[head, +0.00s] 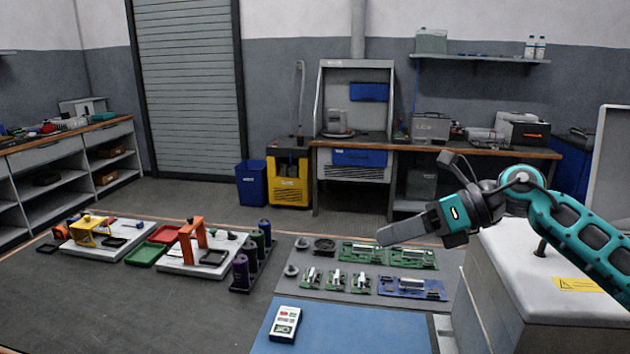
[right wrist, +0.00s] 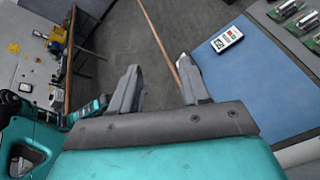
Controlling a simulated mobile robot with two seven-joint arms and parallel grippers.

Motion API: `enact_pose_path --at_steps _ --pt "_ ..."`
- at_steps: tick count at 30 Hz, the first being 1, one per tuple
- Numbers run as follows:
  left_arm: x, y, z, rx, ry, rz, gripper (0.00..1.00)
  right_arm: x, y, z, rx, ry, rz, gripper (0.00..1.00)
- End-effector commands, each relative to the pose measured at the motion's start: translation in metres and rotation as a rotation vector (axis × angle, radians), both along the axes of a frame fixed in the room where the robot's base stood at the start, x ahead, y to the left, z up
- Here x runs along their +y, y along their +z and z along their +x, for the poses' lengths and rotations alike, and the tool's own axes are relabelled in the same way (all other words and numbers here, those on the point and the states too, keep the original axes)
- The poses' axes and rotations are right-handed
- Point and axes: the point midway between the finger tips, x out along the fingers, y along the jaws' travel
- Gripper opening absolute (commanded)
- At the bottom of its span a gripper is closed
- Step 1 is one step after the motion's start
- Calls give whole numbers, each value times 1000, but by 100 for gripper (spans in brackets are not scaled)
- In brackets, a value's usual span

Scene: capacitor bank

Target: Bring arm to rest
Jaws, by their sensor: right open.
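My right arm (head: 585,235) comes in from the right edge in the head view, teal and dark grey. Its right gripper (head: 385,236) points left and hangs above the grey mat with the circuit boards. In the right wrist view the two grey fingers of the right gripper (right wrist: 158,88) stand apart with nothing between them. The floor and the table edge show beyond them. My left gripper is in neither view.
A white handheld meter (head: 286,324) lies on the blue mat (head: 345,330). Green circuit boards (head: 412,257) and a blue board (head: 412,287) lie on the grey mat. Dark capacitors (head: 241,271) stand in a rack to the left. A grey cabinet (head: 500,300) stands under my right arm.

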Motion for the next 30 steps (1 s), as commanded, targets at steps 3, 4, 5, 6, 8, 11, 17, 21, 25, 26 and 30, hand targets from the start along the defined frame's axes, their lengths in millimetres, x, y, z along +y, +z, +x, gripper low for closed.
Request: enact_pose_path --at_steps 3,4,5,6,8,11,17,21,25,26,30 --pt "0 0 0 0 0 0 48 51 4 -9 40 -60 287 46" --pt "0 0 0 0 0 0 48 60 8 -11 56 -86 366 46" --pt "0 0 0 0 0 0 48 68 12 -12 76 -114 443 46" --pt "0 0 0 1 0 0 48 75 17 -13 106 -158 545 46" --pt "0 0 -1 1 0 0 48 81 23 -14 162 -231 695 46" --pt "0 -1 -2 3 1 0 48 79 27 -14 277 -379 932 46" --pt "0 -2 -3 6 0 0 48 42 0 -14 574 -761 1339 46" --pt "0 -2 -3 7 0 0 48 5 -51 -28 819 -1093 1547 46" --pt "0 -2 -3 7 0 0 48 -24 -113 -62 1058 -1442 1667 46" --pt "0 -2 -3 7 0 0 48 -29 -128 -74 1114 -1527 1683 46" --pt "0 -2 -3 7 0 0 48 -45 -187 -132 1340 -1895 1697 46"
